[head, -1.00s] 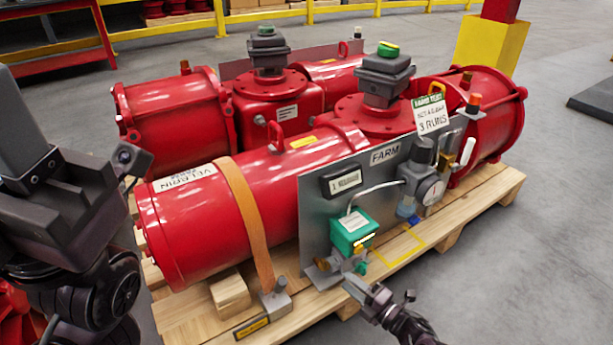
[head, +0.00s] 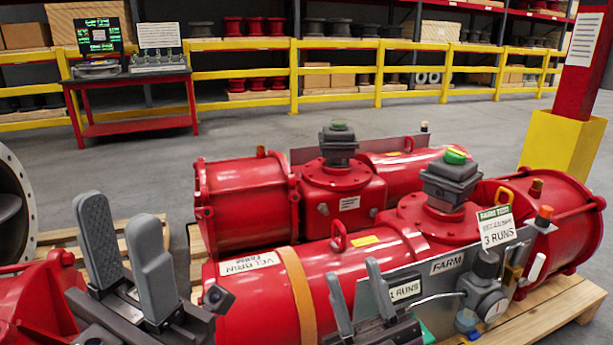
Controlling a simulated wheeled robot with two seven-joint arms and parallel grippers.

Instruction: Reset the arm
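My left gripper (head: 118,212) is at the lower left, its two grey fingers pointing up and spread apart with nothing between them. My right gripper (head: 354,273) is at the lower middle, its fingers pointing up with a gap and nothing seen between them. It stands in front of the near red valve actuator (head: 370,262) and hides part of its grey panel. The near actuator has a grey top box with a green-yellow cap (head: 455,157). Only a sliver of the green box (head: 427,335) shows beside my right gripper.
A second red actuator (head: 245,196) lies behind the near one. A wooden pallet (head: 560,312) is under them. Red parts (head: 35,300) are at the lower left. A red bench (head: 130,128) and yellow railing (head: 345,92) stand behind open grey floor. A yellow-based post (head: 562,140) is at right.

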